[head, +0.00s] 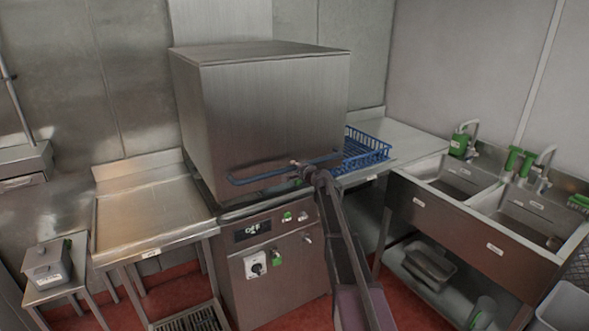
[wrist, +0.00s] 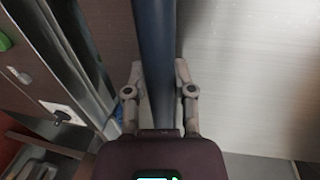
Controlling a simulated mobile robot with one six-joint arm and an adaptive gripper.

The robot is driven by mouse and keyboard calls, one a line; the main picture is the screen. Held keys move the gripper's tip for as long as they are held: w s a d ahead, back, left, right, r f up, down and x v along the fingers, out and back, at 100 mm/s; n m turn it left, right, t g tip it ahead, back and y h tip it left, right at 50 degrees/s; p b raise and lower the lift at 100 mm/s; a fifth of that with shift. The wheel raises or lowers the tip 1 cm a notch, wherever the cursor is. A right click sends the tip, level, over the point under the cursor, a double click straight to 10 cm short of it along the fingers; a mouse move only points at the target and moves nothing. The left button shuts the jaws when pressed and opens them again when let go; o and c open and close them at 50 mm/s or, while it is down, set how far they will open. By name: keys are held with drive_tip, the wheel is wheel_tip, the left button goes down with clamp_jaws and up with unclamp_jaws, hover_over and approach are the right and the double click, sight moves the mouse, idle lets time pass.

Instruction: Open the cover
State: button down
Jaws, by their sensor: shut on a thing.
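The cover (head: 270,115) is a large boxy steel hood over the machine's base (head: 275,262). It sits low, with its lower edge close above the base. A blue bar handle (head: 256,177) runs along the lower front of the cover. My gripper (head: 304,170) is at the right part of this handle, with my arm reaching up from below. In the wrist view, the handle (wrist: 152,40) passes between the two fingers of my gripper (wrist: 157,76), which are shut on it. The cover's steel face (wrist: 255,75) fills the right side there.
A steel side table (head: 150,212) stands left of the machine. A blue rack (head: 365,150) sits on the right counter (head: 405,140), beside the cover. A double sink (head: 490,205) stands further right. A small table with a grey container (head: 47,263) is at the far left.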

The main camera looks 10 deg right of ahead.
drive_tip(key=p, duration=2.9)
approach(286, 94)
drive_tip(key=x, duration=0.3)
drive_tip(key=shift+w+a+r, duration=0.1)
drive_tip(key=shift+w+r, duration=0.1)
drive_tip(key=shift+w, duration=0.25)
drive_tip(key=shift+b, duration=0.3)
drive_tip(key=shift+c, duration=2.2)
unclamp_jaws()
drive_tip(key=shift+f, duration=0.1)
drive_tip(key=shift+f, duration=0.2)
wheel_tip(286, 94, down, 31)
drive_tip(key=b, duration=3.1)
drive_tip(key=shift+r, duration=0.2)
drive_tip(key=shift+s, duration=0.15)
